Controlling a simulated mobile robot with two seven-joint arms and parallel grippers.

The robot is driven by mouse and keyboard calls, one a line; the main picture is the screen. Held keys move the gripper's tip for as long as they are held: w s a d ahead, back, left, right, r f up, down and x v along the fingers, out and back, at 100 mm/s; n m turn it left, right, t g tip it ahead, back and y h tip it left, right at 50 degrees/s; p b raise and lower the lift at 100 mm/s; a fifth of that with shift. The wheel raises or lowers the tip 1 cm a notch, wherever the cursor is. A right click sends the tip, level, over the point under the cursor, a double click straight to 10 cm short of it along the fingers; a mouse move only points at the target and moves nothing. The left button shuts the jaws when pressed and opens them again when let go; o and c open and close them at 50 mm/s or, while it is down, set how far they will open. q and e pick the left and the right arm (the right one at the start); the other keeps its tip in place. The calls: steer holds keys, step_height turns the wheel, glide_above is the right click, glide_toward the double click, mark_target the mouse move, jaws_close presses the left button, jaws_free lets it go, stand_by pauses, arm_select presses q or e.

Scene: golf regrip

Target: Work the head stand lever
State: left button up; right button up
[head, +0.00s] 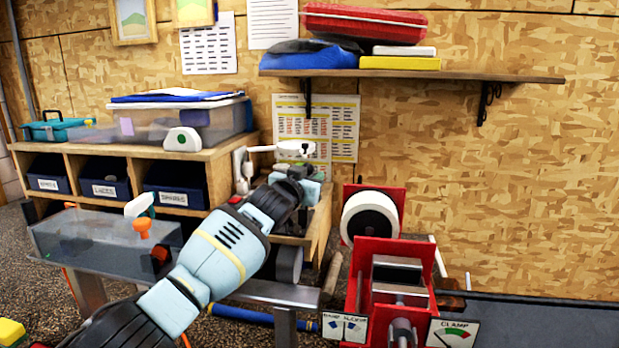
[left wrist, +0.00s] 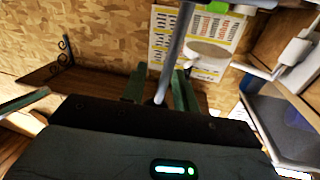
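My left gripper (head: 296,176) reaches up and right in the head view, beside a white stand with a jointed arm and rounded head (head: 295,150). In the left wrist view its two dark green fingers (left wrist: 160,90) stand apart. A grey rod (left wrist: 172,52), which may be the lever, runs down into the gap between them. I cannot tell whether the fingers touch it. In the head view the gripper hides much of this area. My right gripper is not in view.
A wooden cubby shelf (head: 110,150) with dark bins and a clear tub (head: 180,120) stands behind left. A red clamp fixture (head: 385,262) with a white roll (head: 370,215) stands right. A clear tank (head: 95,240) is front left. A wall shelf (head: 470,76) hangs above.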

arm_select(q)
jaws_close()
steer(key=shift+d, duration=0.1)
stand_by(0.3)
steer(key=shift+s+d+f+m+g+y+b, duration=0.15)
steer(key=shift+d+f+m, duration=0.2)
steer(key=shift+d+m, duration=0.55)
steer(key=shift+s+d+f+m+g+y+b, duration=0.15)
steer(key=shift+d+f+m, duration=0.3)
steer(key=shift+m, duration=0.85)
steer(key=shift+s+d+f+m+g+y, duration=0.25)
steer(key=shift+d+m, duration=0.55)
steer(key=shift+m, duration=0.3)
